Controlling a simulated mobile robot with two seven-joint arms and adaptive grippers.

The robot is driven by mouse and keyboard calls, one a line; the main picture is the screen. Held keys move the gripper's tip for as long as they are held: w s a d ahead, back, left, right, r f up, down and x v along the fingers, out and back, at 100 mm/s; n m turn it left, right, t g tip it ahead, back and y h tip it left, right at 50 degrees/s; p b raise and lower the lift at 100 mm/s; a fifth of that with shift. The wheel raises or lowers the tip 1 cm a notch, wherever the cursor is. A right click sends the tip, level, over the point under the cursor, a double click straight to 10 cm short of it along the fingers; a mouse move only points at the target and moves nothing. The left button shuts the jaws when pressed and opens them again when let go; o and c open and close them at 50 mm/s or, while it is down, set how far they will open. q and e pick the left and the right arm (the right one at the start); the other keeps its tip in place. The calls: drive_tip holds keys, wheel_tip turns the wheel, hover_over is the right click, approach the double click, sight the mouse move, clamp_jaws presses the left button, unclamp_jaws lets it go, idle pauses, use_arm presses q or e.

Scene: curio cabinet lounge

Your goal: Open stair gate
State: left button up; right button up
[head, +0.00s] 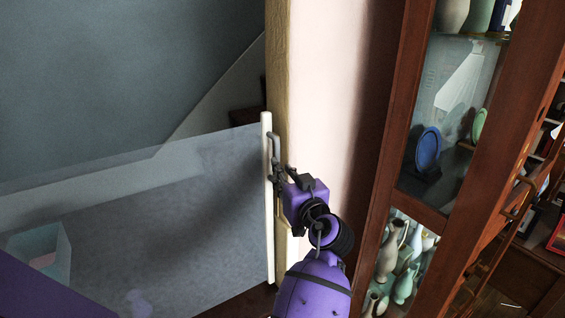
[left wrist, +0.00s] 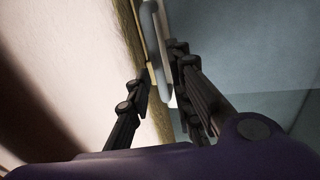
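The stair gate (head: 190,215) is a see-through panel with a pale upright edge post (head: 268,235), standing beside a wooden post (head: 277,70). A grey bar handle (head: 274,148) is on the gate's edge; it also shows in the left wrist view (left wrist: 153,42). My left gripper (head: 279,178) is at the handle's lower part. In the left wrist view its two dark fingers (left wrist: 160,85) are spread apart, one on each side of the handle's lower end. I cannot tell whether either finger touches it. My right gripper is not in view.
A wood-framed glass cabinet (head: 400,110) with vases and a blue plate (head: 428,149) stands to the right of the pale wall (head: 325,90). A clear box (head: 42,252) shows at the lower left, behind the gate panel. Grey floor lies behind the panel.

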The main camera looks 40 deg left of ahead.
use_arm(q)
drive_tip(key=p+x, duration=0.1)
drive_tip(key=x, duration=0.5)
drive_tip(key=shift+w, duration=0.2)
drive_tip(key=shift+d, duration=0.1)
clamp_jaws()
